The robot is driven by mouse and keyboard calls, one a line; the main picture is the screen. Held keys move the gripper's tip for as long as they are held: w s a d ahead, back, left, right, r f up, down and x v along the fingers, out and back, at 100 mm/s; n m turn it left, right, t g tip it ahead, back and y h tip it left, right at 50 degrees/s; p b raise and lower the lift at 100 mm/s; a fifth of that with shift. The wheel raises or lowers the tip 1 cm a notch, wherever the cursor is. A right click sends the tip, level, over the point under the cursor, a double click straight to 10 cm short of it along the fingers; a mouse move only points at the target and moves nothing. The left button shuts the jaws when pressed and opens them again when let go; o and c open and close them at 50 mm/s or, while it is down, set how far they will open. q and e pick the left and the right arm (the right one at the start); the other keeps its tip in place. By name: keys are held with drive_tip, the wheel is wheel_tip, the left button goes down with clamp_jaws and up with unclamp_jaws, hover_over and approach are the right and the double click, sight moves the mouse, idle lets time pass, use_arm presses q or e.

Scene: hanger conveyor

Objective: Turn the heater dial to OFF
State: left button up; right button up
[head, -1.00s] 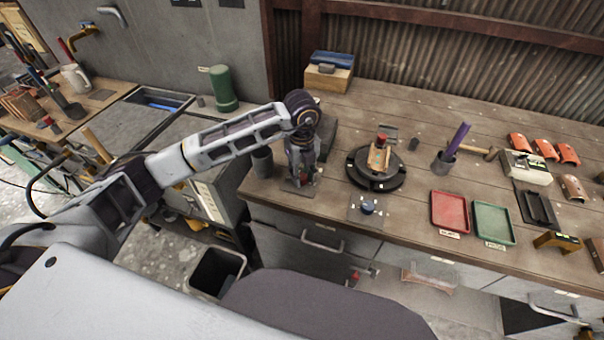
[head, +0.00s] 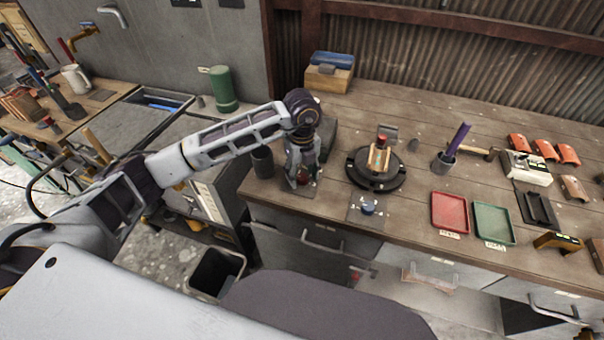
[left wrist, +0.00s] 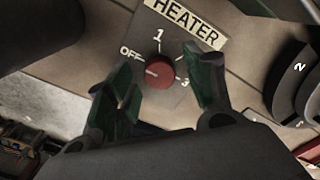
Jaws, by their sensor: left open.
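The heater dial (left wrist: 160,72) is a red round knob on a grey plate (left wrist: 177,50), under a HEATER label (left wrist: 188,22). OFF, 1 and 3 are printed around it. A pale mark on the knob lies toward its left side, near the OFF side; its exact setting is hard to tell. My left gripper (left wrist: 160,84) is open, with one green-padded finger on each side of the dial. I cannot tell whether either finger touches it. In the head view, my left gripper (head: 302,178) is low over the plate at the bench's front left and mostly hides the dial.
A dark cup (head: 262,162) stands close to the left of my left gripper. A black round turntable (head: 375,172) and a plate with a blue knob (head: 367,207) are to its right. Red (head: 450,212) and green (head: 494,222) trays lie farther right.

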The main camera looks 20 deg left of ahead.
sight(302, 177)
use_arm(q)
wheel_tip(302, 177, up, 12)
drive_tip(key=shift+f, duration=0.15)
idle(0.5)
idle(0.6)
